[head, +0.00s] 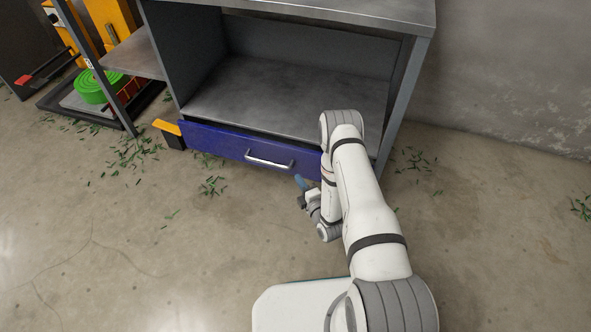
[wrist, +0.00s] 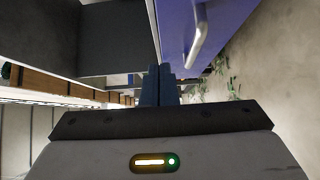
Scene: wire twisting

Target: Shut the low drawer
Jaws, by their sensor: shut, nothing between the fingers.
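The low drawer has a blue front (head: 225,143) with a silver bar handle (head: 269,163), under the grey cabinet's open shelf. A dark gap shows above the front, and its right end is hidden behind my arm; I cannot tell exactly how far it stands out. My gripper (head: 299,181) is at the drawer's lower right, just in front of it and right of the handle. In the wrist view my blue fingertips (wrist: 158,72) are together and empty, beside the blue front (wrist: 190,18) and its handle (wrist: 199,40). I see no clear contact.
The grey cabinet (head: 290,95) stands above the drawer. An orange-and-black object (head: 170,133) is by the drawer's left end. Green scraps (head: 212,186) litter the otherwise clear concrete floor. A wall closes the right side.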

